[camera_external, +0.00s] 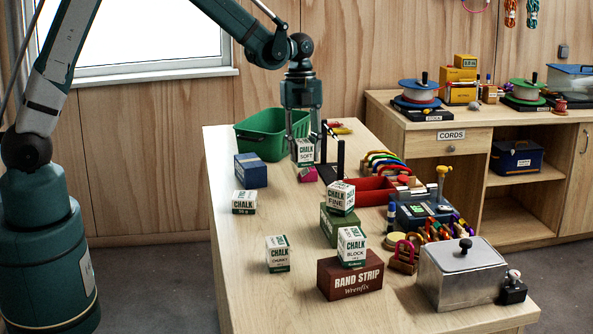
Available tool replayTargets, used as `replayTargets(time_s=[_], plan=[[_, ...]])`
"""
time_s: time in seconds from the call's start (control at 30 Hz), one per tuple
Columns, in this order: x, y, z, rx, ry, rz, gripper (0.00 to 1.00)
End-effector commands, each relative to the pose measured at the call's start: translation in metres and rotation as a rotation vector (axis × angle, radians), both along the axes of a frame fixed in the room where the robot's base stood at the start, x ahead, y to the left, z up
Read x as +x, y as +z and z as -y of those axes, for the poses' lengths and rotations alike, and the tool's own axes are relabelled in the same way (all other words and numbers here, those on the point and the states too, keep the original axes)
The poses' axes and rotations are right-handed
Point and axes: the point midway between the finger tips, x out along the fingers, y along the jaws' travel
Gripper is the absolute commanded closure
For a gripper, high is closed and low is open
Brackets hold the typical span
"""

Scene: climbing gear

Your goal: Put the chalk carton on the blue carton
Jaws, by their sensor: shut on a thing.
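My gripper (303,134) points down over the far part of the table and is shut on a white and green chalk carton (305,153) marked SOFT. The carton is upright between the fingers, in front of the green bin and to the right of the blue carton. The blue carton (251,171) lies flat near the table's left edge, and its top is bare. Other chalk cartons stand on the table: one (244,203) in front of the blue carton and one (278,255) nearer the front.
The green bin (262,143) stands behind the blue carton. A dark upright rack (333,160) is right beside the held carton, and a small pink item (308,175) is below it. A red tray (372,191) and a metal box (462,272) are to the right.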

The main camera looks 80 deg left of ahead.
Motion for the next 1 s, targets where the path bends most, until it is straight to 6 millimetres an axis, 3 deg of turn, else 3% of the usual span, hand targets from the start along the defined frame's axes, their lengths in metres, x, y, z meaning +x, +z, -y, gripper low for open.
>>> replayTargets(time_s=[0.17,0.37,0.8,1.0], plan=[[-0.002,0.002,-0.003,0.000,-0.001,0.000,0.85],[-0.016,0.010,-0.021,0.001,-0.008,-0.001,0.85],[-0.089,0.050,-0.100,0.002,-0.054,0.000,0.85],[-0.121,0.065,-0.126,0.000,-0.074,0.000,0.85]])
